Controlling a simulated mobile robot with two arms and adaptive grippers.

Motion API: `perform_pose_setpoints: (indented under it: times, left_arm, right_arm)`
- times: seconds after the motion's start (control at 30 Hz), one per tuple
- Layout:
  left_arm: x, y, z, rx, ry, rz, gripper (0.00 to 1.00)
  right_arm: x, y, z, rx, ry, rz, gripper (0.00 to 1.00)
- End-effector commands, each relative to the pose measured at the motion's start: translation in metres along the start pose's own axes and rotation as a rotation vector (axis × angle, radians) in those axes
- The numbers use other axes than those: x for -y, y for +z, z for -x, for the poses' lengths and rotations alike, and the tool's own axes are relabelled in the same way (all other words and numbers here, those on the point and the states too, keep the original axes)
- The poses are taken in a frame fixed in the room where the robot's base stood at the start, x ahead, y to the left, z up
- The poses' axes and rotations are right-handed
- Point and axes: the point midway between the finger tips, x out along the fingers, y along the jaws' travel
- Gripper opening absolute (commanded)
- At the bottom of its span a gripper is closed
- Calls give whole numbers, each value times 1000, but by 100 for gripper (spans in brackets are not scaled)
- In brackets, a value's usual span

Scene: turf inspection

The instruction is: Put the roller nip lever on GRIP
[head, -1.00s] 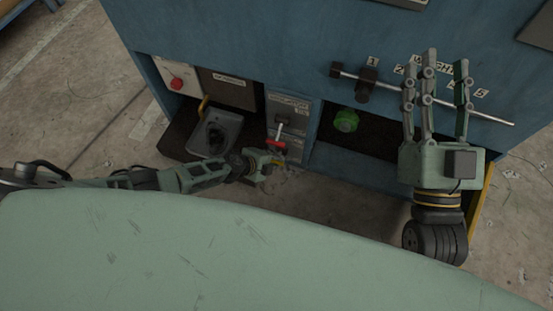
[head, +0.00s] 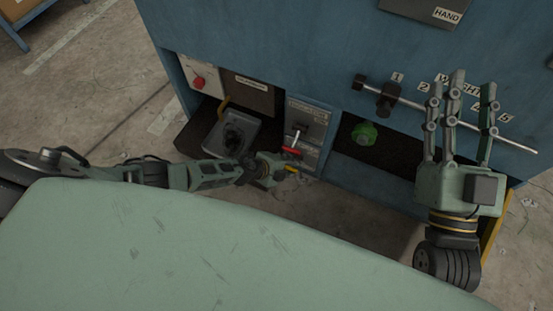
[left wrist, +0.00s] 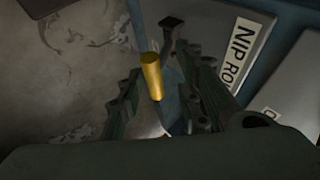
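A yellow handle (left wrist: 151,76) stands between the two fingers of my left gripper (left wrist: 165,100) in the left wrist view. Gaps show on both sides of it, so the gripper is open around it. A black bracket (left wrist: 172,22) and a plate label starting "NIP RO" (left wrist: 240,54) are just behind. In the head view the yellow handle (head: 291,169) is a small spot at the tip of my left gripper (head: 278,170), below a red-handled lever (head: 291,150). The GRIP marking cannot be read. My right gripper (head: 460,105) is open and empty, fingers up.
The blue machine (head: 270,50) carries a weight bar (head: 450,117) at right, behind my right fingers. A green knob (head: 364,133) sits in the right recess. A red button (head: 199,82) and a grey unit (head: 232,133) are at left.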

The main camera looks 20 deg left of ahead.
Motion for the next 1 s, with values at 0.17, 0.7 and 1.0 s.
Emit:
perform_pose_setpoints:
  times: [0.17,0.7,1.0]
  left_arm:
    - [-2,1,18,-1,3,-5,32]
    - [-8,0,99,-1,11,8,32]
    - [-7,-1,113,-2,11,7,32]
  right_arm:
    - [0,0,0,1,0,0,40]
    - [0,0,0,1,0,0,40]
    - [0,0,0,1,0,0,40]
